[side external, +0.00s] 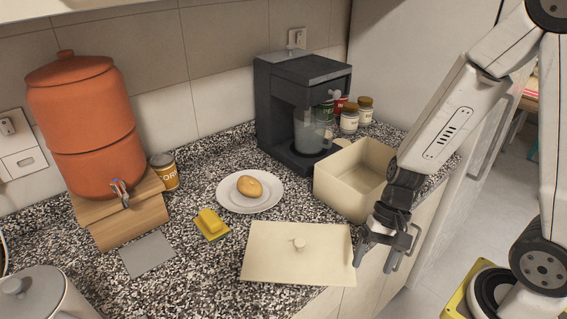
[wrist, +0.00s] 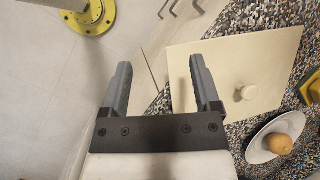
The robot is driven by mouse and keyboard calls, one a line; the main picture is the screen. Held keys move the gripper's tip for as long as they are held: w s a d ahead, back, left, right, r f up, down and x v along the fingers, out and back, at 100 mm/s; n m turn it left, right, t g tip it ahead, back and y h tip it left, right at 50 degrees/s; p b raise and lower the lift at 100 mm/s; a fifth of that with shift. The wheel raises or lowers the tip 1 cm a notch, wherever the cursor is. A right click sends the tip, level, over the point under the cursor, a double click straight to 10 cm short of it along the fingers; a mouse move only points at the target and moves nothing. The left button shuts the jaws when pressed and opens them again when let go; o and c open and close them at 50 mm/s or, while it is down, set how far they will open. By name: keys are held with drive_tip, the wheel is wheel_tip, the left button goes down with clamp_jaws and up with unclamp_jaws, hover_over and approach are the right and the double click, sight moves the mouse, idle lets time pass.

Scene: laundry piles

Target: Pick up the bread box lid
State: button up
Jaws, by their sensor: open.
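The bread box lid (side external: 284,264) is a flat cream rectangle with a small round knob (side external: 299,244) in its middle. It lies flat on the speckled counter at the front edge. In the wrist view the lid (wrist: 270,57) shows on the right, with its knob (wrist: 246,92) right of my fingers. The open cream bread box (side external: 343,196) stands behind the lid. My gripper (side external: 376,262) is open and empty, at the lid's right end near the counter edge. In the wrist view its two fingers (wrist: 158,85) are spread apart, one near the lid's left part.
A dark coffee machine (side external: 283,110), jars (side external: 349,118) and an orange water dispenser (side external: 85,120) stand behind. A grey pot (side external: 38,296) is front left.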

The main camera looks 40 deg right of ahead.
sight(301, 242)
drive_tip(key=w+a+m+t+y, duration=0.1)
drive_tip(key=m+y, duration=0.1)
drive_tip(key=m, duration=0.1)
drive_tip(key=w+a+m+t+y, duration=0.1)
drive_tip(key=a+m, duration=0.1)
drive_tip(key=m, duration=0.1)
drive_tip(key=w+a+m+t+y, duration=0.1)
drive_tip(key=w+m+y, duration=0.1)
drive_tip(key=m, duration=0.1)
drive_tip(key=shift+a+f+m+t+y, duration=0.15)
drive_tip(key=shift+m+t+y, duration=0.15)
drive_tip(key=shift+t, duration=0.1)
drive_tip(key=w+d+m+t, duration=0.1)
drive_tip(key=w+m+t, duration=0.1)
drive_tip(key=w+d+m+t, duration=0.1)
drive_tip(key=w+m+t, duration=0.1)
drive_tip(key=m, duration=0.1)
drive_tip(key=w+d+f+m+t+h, duration=0.1)
drive_tip(key=w+m+t, duration=0.1)
drive_tip(key=shift+d+m+t, duration=0.2)
drive_tip(key=shift+m+t, duration=0.1)
drive_tip(key=shift+m, duration=0.1)
drive_tip(key=shift+w+d+f+m+t, duration=0.2)
drive_tip(key=shift+d+m+t, duration=0.1)
drive_tip(key=shift+d+m, duration=0.1)
drive_tip(key=shift+w+a, duration=0.1)
drive_tip(key=shift+a, duration=0.05)
drive_tip(key=shift+x, duration=1.15)
drive_tip(key=shift+w+f, duration=0.1)
